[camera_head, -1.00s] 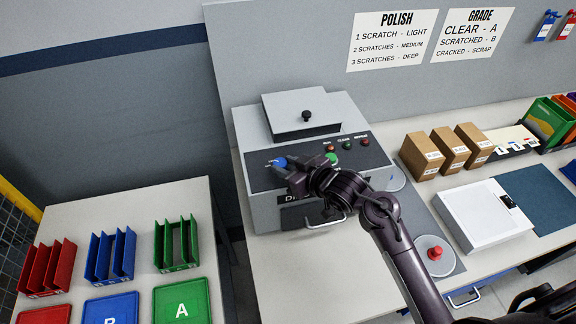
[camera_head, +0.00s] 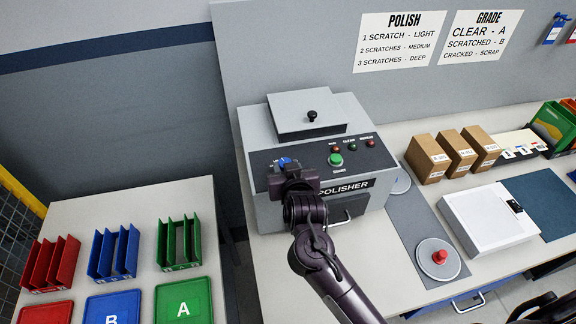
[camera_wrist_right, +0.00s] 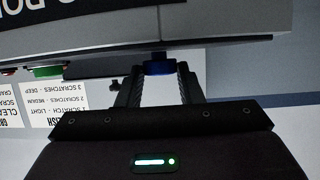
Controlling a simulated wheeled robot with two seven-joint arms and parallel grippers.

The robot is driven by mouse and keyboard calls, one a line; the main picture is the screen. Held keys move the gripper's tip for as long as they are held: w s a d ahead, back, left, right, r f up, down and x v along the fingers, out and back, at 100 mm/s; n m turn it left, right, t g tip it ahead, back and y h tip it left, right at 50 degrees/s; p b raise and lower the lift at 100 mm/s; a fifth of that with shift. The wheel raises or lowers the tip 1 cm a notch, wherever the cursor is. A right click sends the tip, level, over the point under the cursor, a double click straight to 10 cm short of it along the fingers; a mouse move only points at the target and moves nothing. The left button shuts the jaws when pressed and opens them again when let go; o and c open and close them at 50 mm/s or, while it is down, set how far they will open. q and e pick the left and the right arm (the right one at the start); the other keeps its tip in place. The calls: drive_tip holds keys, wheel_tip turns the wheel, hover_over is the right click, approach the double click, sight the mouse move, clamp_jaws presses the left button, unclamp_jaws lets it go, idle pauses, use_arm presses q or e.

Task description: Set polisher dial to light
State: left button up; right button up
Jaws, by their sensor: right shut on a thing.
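The polisher (camera_head: 262,208) is a grey box machine on the bench, with a dark control panel on top. Its blue dial (camera_head: 286,161) sits at the left of that panel, mostly covered by my right gripper (camera_head: 288,167). In the right wrist view the blue dial (camera_wrist_right: 158,68) is between the two fingers of my right gripper (camera_wrist_right: 158,72), which are shut on it. The dial's marks and pointer are hidden, so its setting cannot be read. A sign (camera_head: 402,41) pairs one scratch with light. My left gripper is not in view.
A green start button (camera_head: 336,160) and small indicator lamps are right of the dial. A grey lid with a black knob (camera_head: 312,116) is behind.

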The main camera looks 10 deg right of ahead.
drive_tip(key=shift+r, duration=0.1)
idle(0.3)
drive_tip(key=o, duration=1)
drive_tip(key=b+v, duration=0.1)
drive_tip(key=v, duration=0.6)
drive_tip(key=shift+s+a+r+b, duration=0.1)
drive_tip(key=shift+s+b, duration=0.25)
drive_tip(key=shift+b, duration=0.05)
